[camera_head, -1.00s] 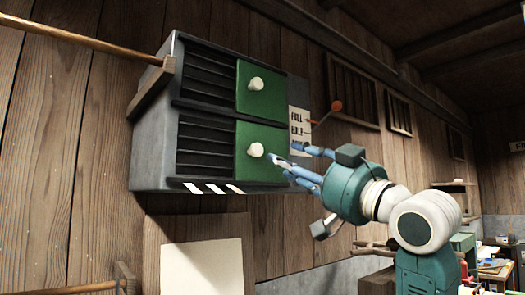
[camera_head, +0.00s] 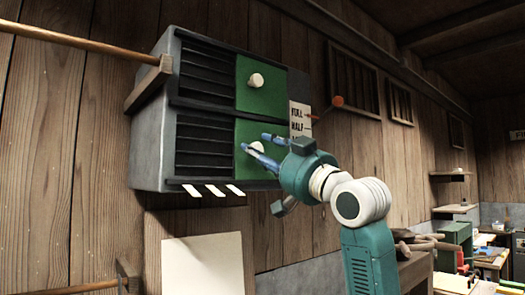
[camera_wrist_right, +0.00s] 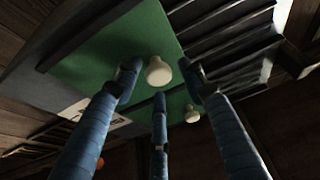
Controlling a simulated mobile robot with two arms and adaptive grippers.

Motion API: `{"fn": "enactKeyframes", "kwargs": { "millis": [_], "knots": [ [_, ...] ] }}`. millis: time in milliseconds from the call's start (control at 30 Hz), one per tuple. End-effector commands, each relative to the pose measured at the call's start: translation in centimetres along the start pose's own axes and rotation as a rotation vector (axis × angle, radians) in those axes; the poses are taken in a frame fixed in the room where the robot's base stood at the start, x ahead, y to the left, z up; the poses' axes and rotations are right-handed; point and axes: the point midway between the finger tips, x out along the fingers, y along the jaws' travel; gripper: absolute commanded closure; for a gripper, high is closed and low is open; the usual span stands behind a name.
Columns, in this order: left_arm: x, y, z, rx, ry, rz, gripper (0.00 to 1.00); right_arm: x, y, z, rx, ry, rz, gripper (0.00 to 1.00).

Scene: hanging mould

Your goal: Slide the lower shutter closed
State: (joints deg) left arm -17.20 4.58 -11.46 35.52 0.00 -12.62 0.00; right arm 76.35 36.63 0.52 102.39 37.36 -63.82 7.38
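The lower shutter (camera_head: 262,128) is a green panel with a pale round knob (camera_head: 257,147). It covers the right part of the lower opening; dark slats (camera_head: 203,148) show uncovered to its left. My right gripper (camera_head: 255,142) reaches in from the right with its blue fingers at this knob. In the right wrist view, the open fingers (camera_wrist_right: 158,77) are spread around the near knob (camera_wrist_right: 158,72), with a visible gap to it. Whether any finger touches the shutter (camera_wrist_right: 105,62) I cannot tell. My left gripper is not in view.
The upper green shutter (camera_head: 262,102) with its own knob (camera_head: 256,80) sits just above, also at the right. A label reading FULL and HALF (camera_head: 299,118) and an orange-tipped lever (camera_head: 337,102) are at the right. A wooden pole (camera_head: 70,39) extends left. White stripes (camera_head: 213,190) mark the bottom edge.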

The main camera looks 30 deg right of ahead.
Motion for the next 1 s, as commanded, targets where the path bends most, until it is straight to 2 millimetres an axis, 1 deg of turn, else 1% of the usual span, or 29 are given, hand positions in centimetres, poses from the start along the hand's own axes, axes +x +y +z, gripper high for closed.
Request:
{"fn": "enactKeyframes", "kwargs": {
  "millis": [33, 167, 367, 467, 567, 667, 800, 1000],
  "knots": [
    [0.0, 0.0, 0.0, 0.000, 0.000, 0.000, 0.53, 0.0, 0.0, 0.0, 0.000, 0.000, 0.000, 0.73],
    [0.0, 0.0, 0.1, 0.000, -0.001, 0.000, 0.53, 0.0, 0.0, -0.1, 0.000, 0.002, 0.000, 0.99],
    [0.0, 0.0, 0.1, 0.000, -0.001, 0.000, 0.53, -0.1, -0.1, -0.2, 0.000, 0.004, 0.000, 1.00],
    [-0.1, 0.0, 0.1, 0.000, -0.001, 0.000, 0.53, -0.1, -0.7, -0.3, -0.002, 0.006, -0.001, 1.00],
    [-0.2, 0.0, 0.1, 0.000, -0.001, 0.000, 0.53, -0.1, -2.2, -0.3, -0.002, 0.007, -0.003, 1.00],
    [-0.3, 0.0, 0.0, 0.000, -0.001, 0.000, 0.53, -0.1, -4.3, -0.4, -0.003, 0.009, -0.005, 1.00],
    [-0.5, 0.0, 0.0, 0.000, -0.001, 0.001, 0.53, -0.1, -8.0, -0.5, -0.002, 0.010, -0.007, 1.00],
    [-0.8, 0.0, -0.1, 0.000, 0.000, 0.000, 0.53, -0.1, -12.4, -0.5, 0.000, 0.011, -0.007, 1.00]
  ]
}}
